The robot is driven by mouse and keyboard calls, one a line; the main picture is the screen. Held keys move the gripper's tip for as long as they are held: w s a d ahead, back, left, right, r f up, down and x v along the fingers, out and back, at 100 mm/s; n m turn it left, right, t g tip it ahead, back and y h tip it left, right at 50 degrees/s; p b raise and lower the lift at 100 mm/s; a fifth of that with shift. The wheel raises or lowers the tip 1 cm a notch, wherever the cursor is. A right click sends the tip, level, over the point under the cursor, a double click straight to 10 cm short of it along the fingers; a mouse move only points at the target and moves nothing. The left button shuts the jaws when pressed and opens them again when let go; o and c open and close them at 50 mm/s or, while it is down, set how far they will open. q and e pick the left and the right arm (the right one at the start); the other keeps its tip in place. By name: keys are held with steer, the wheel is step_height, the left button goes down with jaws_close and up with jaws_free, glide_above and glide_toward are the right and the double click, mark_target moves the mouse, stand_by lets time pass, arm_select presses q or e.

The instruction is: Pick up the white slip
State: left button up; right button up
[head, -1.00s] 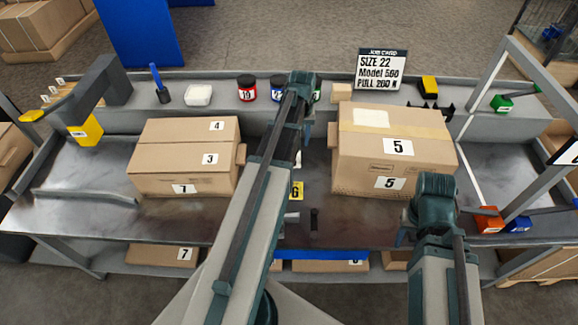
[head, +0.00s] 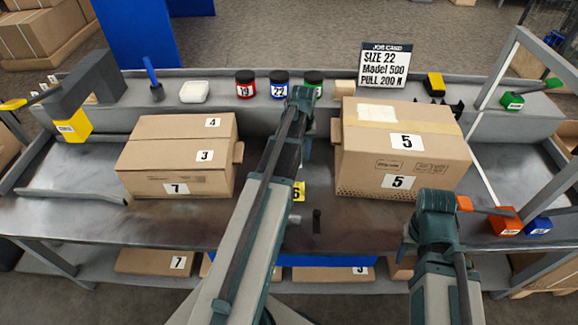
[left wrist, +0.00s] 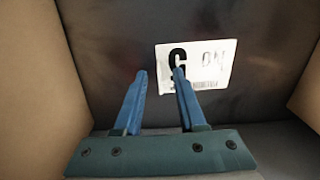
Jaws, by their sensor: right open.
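The white slip (left wrist: 210,62), with black print and a barcode, lies against a dark metal surface in the left wrist view. My left gripper (left wrist: 160,74) is open there, its two blue fingers apart and empty. The right-hand finger overlaps the slip's left part in the picture; I cannot tell whether it touches. In the head view my left arm reaches in between the two box groups, and the slip and left fingers cannot be made out. My right gripper (head: 404,248) hangs in front of the right box, mostly hidden behind its own wrist.
Cardboard boxes (head: 150,160) stand left and a large box (head: 390,150) stands right of my left arm, leaving a narrow gap. A yellow tag (head: 298,191) shows there. Jars (head: 245,84), a job card (head: 385,66) and tools line the back ledge. The bench's left part (head: 60,215) is mostly clear.

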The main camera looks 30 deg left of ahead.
arm_select(q)
steer(key=shift+f, duration=0.2)
jaws_close()
stand_by(0.3)
steer(key=shift+r, duration=0.15)
